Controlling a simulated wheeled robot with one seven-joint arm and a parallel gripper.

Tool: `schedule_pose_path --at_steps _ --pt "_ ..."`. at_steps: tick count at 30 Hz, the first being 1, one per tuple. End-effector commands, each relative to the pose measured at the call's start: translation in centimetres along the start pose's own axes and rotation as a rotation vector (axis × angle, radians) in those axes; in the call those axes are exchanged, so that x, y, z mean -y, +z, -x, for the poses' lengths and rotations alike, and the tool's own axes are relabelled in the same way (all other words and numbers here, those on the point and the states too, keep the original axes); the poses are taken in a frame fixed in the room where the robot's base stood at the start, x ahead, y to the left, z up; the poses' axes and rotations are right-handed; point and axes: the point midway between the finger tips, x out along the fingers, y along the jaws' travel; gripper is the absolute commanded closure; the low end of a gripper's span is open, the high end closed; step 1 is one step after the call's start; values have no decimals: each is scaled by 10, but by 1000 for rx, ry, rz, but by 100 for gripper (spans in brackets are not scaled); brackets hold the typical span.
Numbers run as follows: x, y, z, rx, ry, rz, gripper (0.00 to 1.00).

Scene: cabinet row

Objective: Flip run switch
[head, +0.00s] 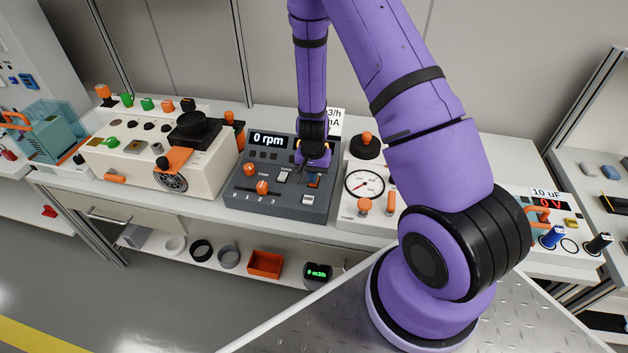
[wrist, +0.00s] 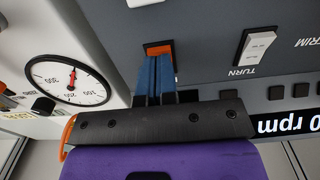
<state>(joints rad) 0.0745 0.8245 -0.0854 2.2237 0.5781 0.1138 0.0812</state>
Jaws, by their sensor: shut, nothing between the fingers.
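The dark grey control panel (head: 262,203) has a display (head: 270,139) reading "0 rpm". My gripper (head: 313,180) is over the panel's right part, and its blue fingers (wrist: 153,62) are shut with nothing between them. In the wrist view the fingertips are at a small orange switch (wrist: 159,49) in a black frame. The fingers cover part of it, so I cannot tell its position or whether they touch it. No label of it shows, so I cannot confirm that it is the run switch. A white rocker switch (wrist: 255,47) labelled "TURN" sits beside it.
The panel has orange knobs (head: 262,187) on its left part. A white gauge box (head: 365,185) stands close on its right, a cream box (head: 150,153) with a black knob on its left. Under the counter are an orange tray (head: 266,263) and a small "0 m3/h" display (head: 318,273).

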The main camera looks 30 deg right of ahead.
Motion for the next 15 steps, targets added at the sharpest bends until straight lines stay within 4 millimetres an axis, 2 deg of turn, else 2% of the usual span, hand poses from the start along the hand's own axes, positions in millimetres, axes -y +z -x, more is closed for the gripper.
schedule_pose_path --at_steps 15 --pt "0 0 -7 1 0 0 100"
